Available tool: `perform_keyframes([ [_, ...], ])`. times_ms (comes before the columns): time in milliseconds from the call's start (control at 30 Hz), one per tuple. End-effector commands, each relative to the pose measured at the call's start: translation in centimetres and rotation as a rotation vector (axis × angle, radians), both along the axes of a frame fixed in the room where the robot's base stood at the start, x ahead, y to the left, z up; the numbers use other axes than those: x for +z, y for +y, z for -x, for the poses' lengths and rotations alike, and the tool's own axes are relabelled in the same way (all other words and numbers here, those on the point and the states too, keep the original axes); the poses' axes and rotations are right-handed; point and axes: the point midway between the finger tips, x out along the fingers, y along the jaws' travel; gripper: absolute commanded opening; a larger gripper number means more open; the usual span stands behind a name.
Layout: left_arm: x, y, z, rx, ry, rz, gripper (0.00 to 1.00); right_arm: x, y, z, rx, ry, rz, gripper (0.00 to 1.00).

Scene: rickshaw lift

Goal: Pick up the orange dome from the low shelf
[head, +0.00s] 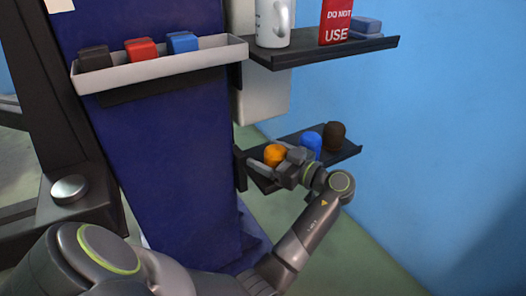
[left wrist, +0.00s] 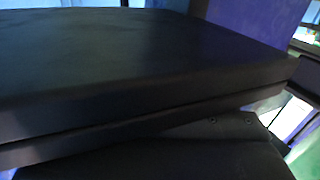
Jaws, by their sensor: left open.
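The orange dome (head: 274,153) sits at the left end of the low black shelf (head: 349,153) in the head view. My left gripper (head: 266,157) is open at the dome, with one finger on its near side and the other by its upper right. I cannot tell whether the fingers touch it. The gripper and wrist cover part of the dome and of the shelf. The left wrist view is filled by a dark flat surface, and the dome does not show there. My right gripper is not in view.
A blue object (head: 311,142) and a dark brown dome (head: 335,136) stand right of the orange dome. A grey tray (head: 165,67) holds coloured blocks.

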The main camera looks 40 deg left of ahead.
Motion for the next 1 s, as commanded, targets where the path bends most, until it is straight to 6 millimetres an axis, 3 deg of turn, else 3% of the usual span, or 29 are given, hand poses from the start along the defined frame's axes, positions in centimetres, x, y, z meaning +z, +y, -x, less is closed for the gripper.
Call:
perform_keyframes([
  [233, 0.0, -0.1, 0.0, 0.001, 0.000, 0.000, 0.79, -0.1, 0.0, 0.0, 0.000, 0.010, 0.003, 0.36],
  [600, 0.0, -0.1, 0.0, 0.000, 0.001, 0.000, 0.32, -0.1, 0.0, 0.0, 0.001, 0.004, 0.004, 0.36],
  [867, 0.3, -0.1, 0.0, 0.000, 0.000, -0.001, 0.31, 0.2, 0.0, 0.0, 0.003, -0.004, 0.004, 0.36],
  [1000, 2.3, -0.1, 0.0, 0.000, -0.003, -0.001, 0.31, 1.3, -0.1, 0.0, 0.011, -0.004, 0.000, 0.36],
])
